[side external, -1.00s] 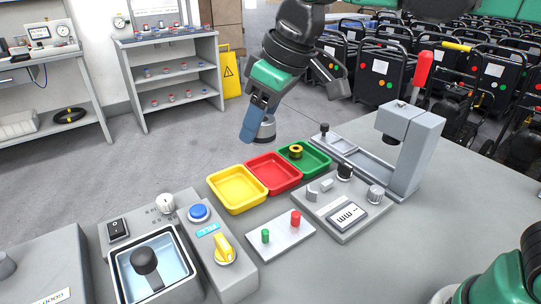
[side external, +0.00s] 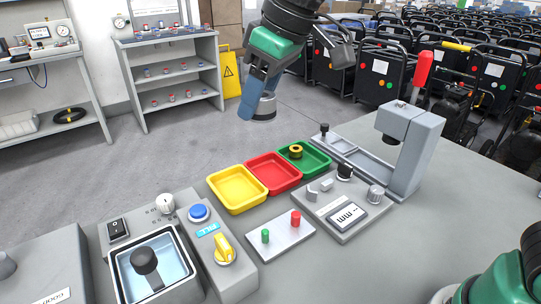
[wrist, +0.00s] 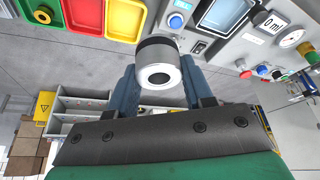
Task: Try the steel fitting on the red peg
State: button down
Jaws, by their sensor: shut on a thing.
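My gripper (side external: 257,102) is shut on the steel fitting (side external: 265,109), a short ring-shaped piece, and holds it in the air above and behind the trays. In the wrist view the fitting (wrist: 158,72) shows a light ring face with a round hole and a dark band, between my blue fingers. The red peg (side external: 296,217) stands upright on a light plate (side external: 280,241), beside a shorter green peg (side external: 265,236). The fitting is well apart from the pegs.
Yellow (side external: 237,207), red (side external: 290,178) and green (side external: 318,163) trays stand in a row; a brass-and-black fitting (side external: 296,152) lies in the green one. A press with a red handle (side external: 421,70) stands right. A control box with a water basin (side external: 155,262) stands front left.

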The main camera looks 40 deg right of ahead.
jog(key=w+d+f+m, duration=0.15)
jog(key=d+f, duration=0.25)
jog(key=f, duration=0.6)
send_over(294, 213)
jog(key=shift+m+t+h, duration=0.3)
jog(key=shift+m, duration=0.05)
notch_tip(294, 213, down, 7)
jog(key=shift+r, duration=0.1)
jog(key=shift+f, duration=2.25)
jog(key=shift+f, duration=0.15)
jog(key=shift+f, duration=0.25)
jog(key=shift+r, duration=0.15)
jog(key=shift+r, duration=2.55)
